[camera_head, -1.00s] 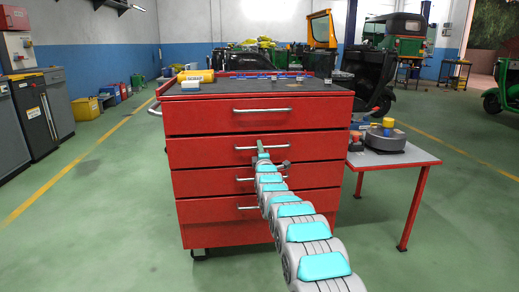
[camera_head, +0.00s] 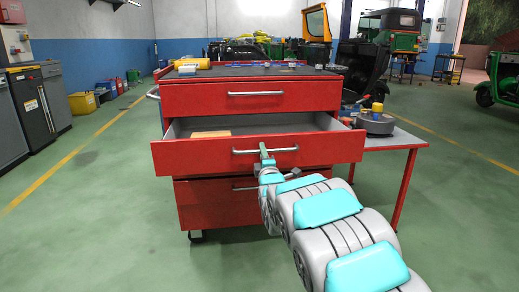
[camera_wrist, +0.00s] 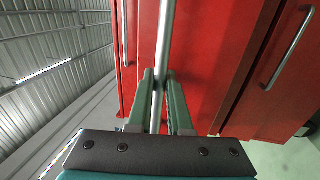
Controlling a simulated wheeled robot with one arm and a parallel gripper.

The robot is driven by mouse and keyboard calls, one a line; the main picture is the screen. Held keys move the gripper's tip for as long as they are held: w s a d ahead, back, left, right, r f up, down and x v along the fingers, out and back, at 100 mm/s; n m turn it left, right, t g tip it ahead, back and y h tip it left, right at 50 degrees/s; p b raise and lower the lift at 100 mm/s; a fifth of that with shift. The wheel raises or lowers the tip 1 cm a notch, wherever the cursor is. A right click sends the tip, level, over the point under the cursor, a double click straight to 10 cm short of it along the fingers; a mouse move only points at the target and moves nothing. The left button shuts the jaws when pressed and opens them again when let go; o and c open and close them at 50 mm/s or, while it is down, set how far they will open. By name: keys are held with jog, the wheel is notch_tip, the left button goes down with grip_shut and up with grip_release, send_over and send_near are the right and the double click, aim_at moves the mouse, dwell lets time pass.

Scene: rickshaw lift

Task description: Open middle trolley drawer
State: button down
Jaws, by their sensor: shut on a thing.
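The red trolley (camera_head: 250,98) stands in front of me. Its second drawer from the top, the middle drawer (camera_head: 190,157), is pulled well out and shows a grey inside with a tan block (camera_head: 211,134) lying at the left. My gripper (camera_head: 264,150) is at the silver bar handle (camera_head: 287,149) on that drawer's front. In the wrist view, the green fingers of my gripper (camera_wrist: 160,82) stand on both sides of the handle bar (camera_wrist: 165,40) and are shut on it. The top drawer (camera_head: 305,96) and the lower drawers (camera_head: 215,205) are closed.
A small table (camera_head: 405,141) with red legs stands against the trolley's right side, holding a grey round part (camera_head: 376,123). Grey cabinets (camera_head: 42,95) stand at the far left. The green floor (camera_head: 90,225) left of the trolley is clear.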

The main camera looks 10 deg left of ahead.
jog(key=r+b+v, duration=0.2)
jog(key=v, duration=0.8)
jog(key=shift+s, duration=0.55)
jog(key=shift+d+f, duration=0.1)
jog(key=shift+d, duration=0.05)
jog(key=c, duration=1.1)
grip_release()
jog(key=v, duration=0.7)
jog(key=shift+s+f, duration=0.1)
jog(key=shift+s, duration=0.3)
jog(key=shift+d, duration=0.1)
